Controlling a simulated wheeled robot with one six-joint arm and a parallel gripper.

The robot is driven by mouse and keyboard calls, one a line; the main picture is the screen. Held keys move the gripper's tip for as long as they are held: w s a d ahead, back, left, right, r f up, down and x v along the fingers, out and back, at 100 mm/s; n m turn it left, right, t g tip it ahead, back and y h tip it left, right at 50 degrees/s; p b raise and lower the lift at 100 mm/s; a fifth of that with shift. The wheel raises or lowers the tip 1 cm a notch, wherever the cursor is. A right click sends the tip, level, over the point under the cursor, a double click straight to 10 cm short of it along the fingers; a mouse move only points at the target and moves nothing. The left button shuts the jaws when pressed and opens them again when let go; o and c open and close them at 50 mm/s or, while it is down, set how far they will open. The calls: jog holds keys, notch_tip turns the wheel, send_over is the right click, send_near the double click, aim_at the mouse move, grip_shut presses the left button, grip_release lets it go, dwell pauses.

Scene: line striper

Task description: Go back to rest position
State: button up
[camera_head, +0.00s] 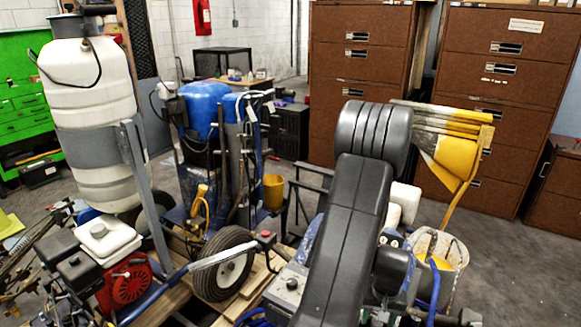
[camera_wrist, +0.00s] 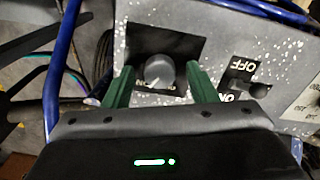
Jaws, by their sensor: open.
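My gripper (camera_wrist: 161,78) is open, with its two green fingers apart and nothing held between them. In the wrist view a dark round knob (camera_wrist: 160,72) with a white pointer mark shows between the fingers, on a speckled grey control panel (camera_wrist: 215,48). I cannot tell whether a small gap separates the fingers from the knob. A black toggle switch (camera_wrist: 243,88) with OFF and ON labels is to the right of the knob. In the head view my black arm (camera_head: 350,220) reaches forward over the machine, and my gripper is hidden there.
Blue frame tubes (camera_wrist: 62,60) and hoses lie close to the left of the panel. The head view shows a pressure machine with a white tank (camera_head: 90,100), a wheel (camera_head: 225,265), a paint-stained bucket (camera_head: 440,250) and brown cabinets (camera_head: 505,70). Grey floor is clear at right.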

jog(key=shift+r+n+p, duration=0.3)
jog(key=shift+n, duration=0.3)
jog(key=shift+r, duration=1.45)
jog(key=shift+a, duration=0.1)
